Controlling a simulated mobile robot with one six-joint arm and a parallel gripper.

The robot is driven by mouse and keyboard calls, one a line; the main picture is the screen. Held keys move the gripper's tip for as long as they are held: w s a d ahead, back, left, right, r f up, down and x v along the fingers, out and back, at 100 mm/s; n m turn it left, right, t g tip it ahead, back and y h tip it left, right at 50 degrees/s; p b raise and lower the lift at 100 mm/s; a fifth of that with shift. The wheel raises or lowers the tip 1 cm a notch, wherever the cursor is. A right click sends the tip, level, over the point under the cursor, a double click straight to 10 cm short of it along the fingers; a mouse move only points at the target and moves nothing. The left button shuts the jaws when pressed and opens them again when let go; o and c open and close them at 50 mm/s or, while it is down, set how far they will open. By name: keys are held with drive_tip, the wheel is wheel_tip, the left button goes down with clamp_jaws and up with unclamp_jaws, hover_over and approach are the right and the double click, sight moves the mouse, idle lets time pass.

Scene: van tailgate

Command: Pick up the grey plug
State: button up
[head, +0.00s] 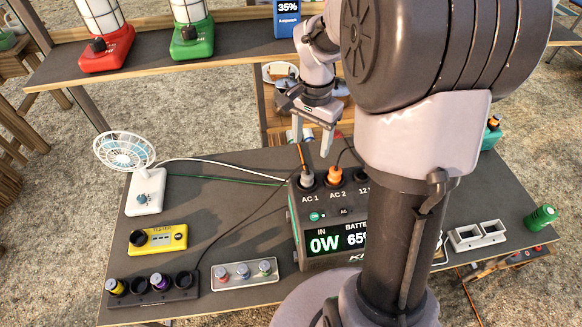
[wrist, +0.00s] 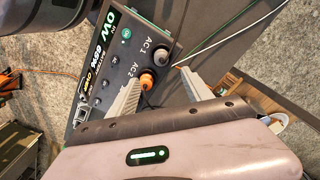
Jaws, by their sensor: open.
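The grey plug (head: 307,179) sits upright in the AC 1 socket on top of the dark power station (head: 333,264). In the wrist view the grey plug (wrist: 163,58) lies ahead of my fingertips, beside the AC 1 label. An orange plug (head: 335,175) sits in AC 2 right beside it; it also shows in the wrist view (wrist: 147,80). My gripper (head: 312,138) is open and empty, with its fingers pointing down behind and above the plugs. In the wrist view my gripper (wrist: 158,76) has its fingers spread, apart from the grey plug.
A white fan (head: 145,192), a yellow tester (head: 158,240), a dark socket strip (head: 153,288) and a grey tray (head: 245,275) stand left on the table. A green cylinder (head: 541,217) and a white two-hole block (head: 477,235) stand right. Thin cables run behind the station.

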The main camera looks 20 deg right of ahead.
sight(308, 171)
wheel_tip(308, 171, down, 9)
drive_tip(key=b, duration=0.2)
drive_tip(key=shift+d+f+b, duration=0.1)
drive_tip(key=shift+f+b, duration=0.1)
drive_tip(key=shift+b, duration=0.1)
drive_tip(key=f+b, duration=0.2)
drive_tip(key=f, duration=0.3)
drive_tip(key=shift+w, duration=0.2)
drive_tip(key=shift+r, duration=0.1)
drive_tip(key=shift+c, duration=0.2)
drive_tip(key=shift+a, duration=0.2)
clamp_jaws()
drive_tip(key=shift+r, duration=0.1)
